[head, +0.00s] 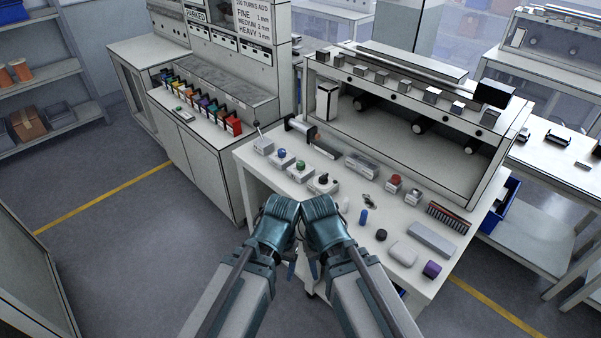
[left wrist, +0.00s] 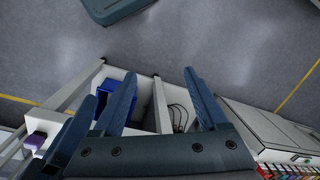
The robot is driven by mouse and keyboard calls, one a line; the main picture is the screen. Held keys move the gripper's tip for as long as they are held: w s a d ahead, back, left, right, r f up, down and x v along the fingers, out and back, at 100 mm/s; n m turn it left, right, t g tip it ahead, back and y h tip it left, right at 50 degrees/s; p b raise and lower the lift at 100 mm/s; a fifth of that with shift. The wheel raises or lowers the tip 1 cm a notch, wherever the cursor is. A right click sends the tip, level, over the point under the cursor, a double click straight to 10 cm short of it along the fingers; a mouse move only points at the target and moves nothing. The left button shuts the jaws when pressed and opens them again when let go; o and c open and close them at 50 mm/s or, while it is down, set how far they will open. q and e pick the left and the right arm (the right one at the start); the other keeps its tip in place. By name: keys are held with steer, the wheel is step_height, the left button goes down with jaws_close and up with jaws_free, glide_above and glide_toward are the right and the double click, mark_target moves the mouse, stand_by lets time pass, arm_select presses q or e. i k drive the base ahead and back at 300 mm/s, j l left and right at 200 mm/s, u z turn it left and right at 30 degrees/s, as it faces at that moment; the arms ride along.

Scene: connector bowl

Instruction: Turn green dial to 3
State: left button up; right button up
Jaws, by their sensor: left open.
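The green dial (head: 300,165) sits on a small light base near the left front part of the white workbench (head: 265,177). A blue dial (head: 282,153) is beside it to the left, and a black knob unit (head: 323,180) is to its right. My left gripper (left wrist: 160,75) is open and empty in the left wrist view, its fingers over the floor and bench legs. In the head view, my left gripper (head: 291,265) is in front of the bench, short of the dial. My right gripper (head: 322,210) is close beside it; its fingers are mostly hidden. The dial's markings are too small to read.
The bench also holds a red button (head: 395,181), a blue cylinder (head: 363,216), a black puck (head: 381,235) and a purple roll (head: 432,269). A hooded shelf unit (head: 420,135) closes the back. A blue bin (left wrist: 115,90) is under the bench.

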mark_target(299, 164)
steer(key=i+j+z, duration=0.15)
steer(key=i+j, duration=0.15)
steer(key=i, duration=0.2)
steer(key=i+j+z, duration=0.15)
steer(key=i+j, duration=0.25)
steer(key=i, duration=0.1)
